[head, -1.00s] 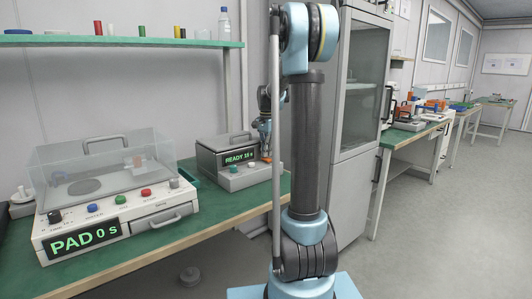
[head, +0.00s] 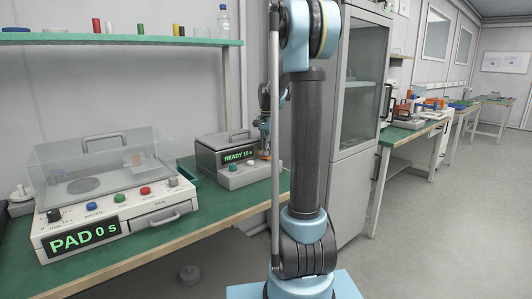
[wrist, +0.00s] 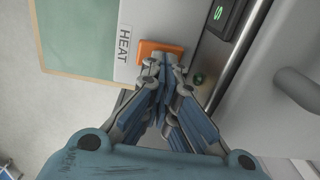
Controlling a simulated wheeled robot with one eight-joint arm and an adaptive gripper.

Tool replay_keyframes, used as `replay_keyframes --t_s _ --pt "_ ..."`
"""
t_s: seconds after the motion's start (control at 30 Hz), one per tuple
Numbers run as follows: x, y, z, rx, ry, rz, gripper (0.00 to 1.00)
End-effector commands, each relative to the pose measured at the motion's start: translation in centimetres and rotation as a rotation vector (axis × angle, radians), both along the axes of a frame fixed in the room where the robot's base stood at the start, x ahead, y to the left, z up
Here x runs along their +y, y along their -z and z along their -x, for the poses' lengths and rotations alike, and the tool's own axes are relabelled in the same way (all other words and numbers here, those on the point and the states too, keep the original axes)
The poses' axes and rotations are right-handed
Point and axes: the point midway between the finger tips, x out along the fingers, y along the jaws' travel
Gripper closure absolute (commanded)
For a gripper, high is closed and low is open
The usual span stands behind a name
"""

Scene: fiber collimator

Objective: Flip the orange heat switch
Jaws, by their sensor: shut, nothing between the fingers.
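The orange heat switch (wrist: 160,47) shows in the wrist view on a light grey panel, beside the label HEAT (wrist: 125,44). My gripper (wrist: 160,62) is shut and empty, with its fingertips at the lower edge of the switch. The tips overlap the switch in the picture; I cannot tell whether they touch it. In the head view my gripper (head: 265,153) is at the front right of the grey unit (head: 225,150), whose display reads READY. There the switch is mostly hidden by the gripper and arm.
A machine with a clear lid and a PAD display (head: 85,238) stands left on the green bench (head: 215,208). A shelf (head: 120,41) runs above.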

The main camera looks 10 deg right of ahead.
Motion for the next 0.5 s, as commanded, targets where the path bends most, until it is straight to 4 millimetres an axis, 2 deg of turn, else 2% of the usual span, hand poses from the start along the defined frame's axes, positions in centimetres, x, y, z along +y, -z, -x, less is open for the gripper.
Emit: replay_keyframes --t_s 0.33,0.5 --pt "0.0 -0.4 -0.1 0.0 0.0 0.0 1.0" --pt "0.1 -2.3 -0.3 0.0 0.001 0.0 1.0"
